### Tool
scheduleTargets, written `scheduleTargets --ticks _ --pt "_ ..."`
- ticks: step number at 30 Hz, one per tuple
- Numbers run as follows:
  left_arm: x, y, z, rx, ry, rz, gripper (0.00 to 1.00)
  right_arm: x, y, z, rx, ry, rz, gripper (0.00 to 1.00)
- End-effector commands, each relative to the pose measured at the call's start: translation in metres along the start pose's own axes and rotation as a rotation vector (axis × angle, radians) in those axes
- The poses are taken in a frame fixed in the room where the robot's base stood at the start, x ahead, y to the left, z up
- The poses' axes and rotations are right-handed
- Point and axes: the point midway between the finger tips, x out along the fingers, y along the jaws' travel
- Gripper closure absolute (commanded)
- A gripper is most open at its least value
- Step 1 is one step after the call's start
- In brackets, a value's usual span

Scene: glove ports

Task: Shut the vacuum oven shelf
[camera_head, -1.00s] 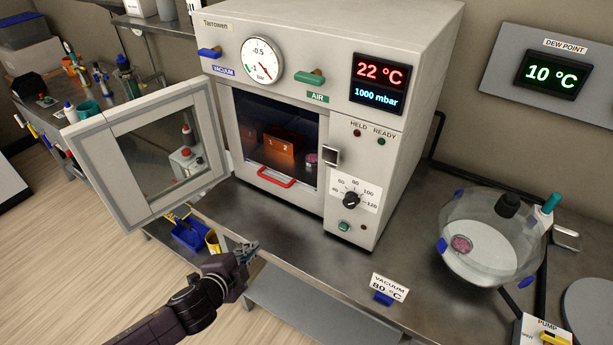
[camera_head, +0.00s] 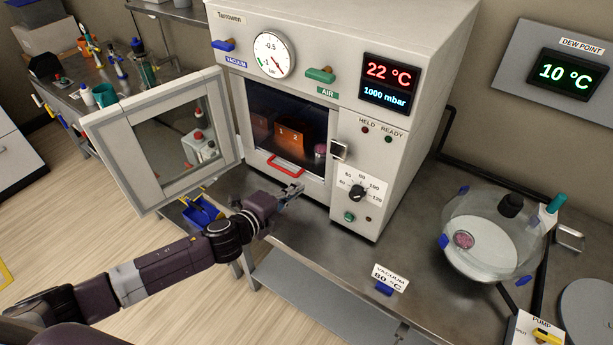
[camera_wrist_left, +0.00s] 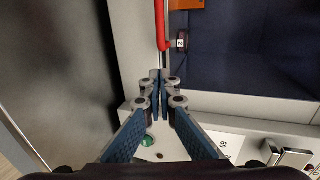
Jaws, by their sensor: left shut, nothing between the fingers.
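The vacuum oven (camera_head: 400,150) stands on the steel bench with its windowed door (camera_head: 170,140) swung wide open to the left. Inside the dark chamber is a shelf with a red handle (camera_head: 286,166) at its front edge. The red handle also shows in the left wrist view (camera_wrist_left: 162,30). Orange blocks (camera_head: 278,134) marked with numbers and a small pink-topped item (camera_head: 320,150) are in the chamber. My left gripper (camera_head: 296,190) is shut and empty, just below and in front of the red handle; its fingertips (camera_wrist_left: 160,76) meet near the handle's end. My right gripper is not in view.
A clear bowl-shaped vessel (camera_head: 490,240) stands on the bench at right, near a pump label (camera_head: 540,328). A vacuum card (camera_head: 389,278) is at the bench's front edge. A blue bin (camera_head: 203,212) lies below the open door.

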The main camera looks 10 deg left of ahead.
Motion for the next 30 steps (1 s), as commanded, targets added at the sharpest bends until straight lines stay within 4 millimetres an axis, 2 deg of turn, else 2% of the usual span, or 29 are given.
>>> scheduleTargets --ticks 3,9,15,26,30 --pt "0.019 -0.006 0.000 0.000 0.000 -0.002 1.00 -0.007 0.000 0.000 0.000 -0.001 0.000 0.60" --pt "0.041 -0.011 0.000 0.000 0.000 -0.001 1.00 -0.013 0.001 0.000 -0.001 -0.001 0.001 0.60" --pt "0.050 -0.012 -0.001 0.000 0.000 0.001 1.00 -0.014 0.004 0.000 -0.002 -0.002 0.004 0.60" --pt "0.052 -0.012 0.000 -0.001 0.000 0.000 1.00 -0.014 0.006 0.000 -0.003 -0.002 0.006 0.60" --pt "0.067 -0.013 0.003 -0.004 0.000 0.001 1.00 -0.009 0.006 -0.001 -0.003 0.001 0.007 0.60"
